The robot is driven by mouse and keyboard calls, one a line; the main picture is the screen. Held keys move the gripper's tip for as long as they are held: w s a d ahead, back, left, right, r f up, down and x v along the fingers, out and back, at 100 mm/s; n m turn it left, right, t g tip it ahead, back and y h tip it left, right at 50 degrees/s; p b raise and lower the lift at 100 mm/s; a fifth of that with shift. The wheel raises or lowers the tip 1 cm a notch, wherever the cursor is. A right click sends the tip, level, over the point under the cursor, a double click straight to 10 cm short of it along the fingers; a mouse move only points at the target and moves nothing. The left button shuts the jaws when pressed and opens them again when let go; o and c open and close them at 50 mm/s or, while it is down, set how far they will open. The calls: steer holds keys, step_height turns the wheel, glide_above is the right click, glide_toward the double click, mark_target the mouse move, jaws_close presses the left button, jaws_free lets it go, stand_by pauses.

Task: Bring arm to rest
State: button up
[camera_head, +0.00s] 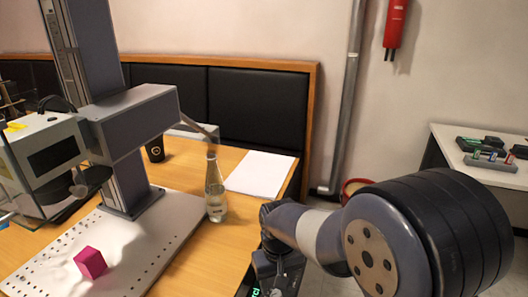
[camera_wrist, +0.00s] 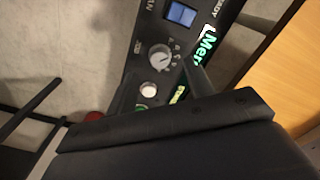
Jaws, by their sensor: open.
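My arm reaches in from the right in the head view, with its thick dark joint close to the camera. My gripper shows dark along the bottom of the wrist view (camera_wrist: 170,118), with a narrow dark finger pointing up over a control panel. It is open, and I see nothing held in it. The black control panel (camera_wrist: 150,65) carries a knob, a white button, a blue-lit switch and green lettering. In the head view the arm's far end hangs beside the table's right edge, low over the panel, and its fingers are not clear there.
The wooden table (camera_head: 190,170) bears a laser marker (camera_head: 135,120), a perforated plate (camera_head: 140,255) with a magenta cube (camera_head: 90,262), a glass bottle (camera_head: 215,190), a dark cup (camera_head: 155,150) and white paper (camera_head: 260,173). A white side table (camera_head: 475,135) stands right.

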mark_target(277, 293)
step_height(277, 293, down, 4)
steer(key=shift+f+b, duration=0.15)
steer(key=shift+b, duration=0.25)
steer(key=shift+n, duration=0.3)
steer(key=shift+r, duration=0.2)
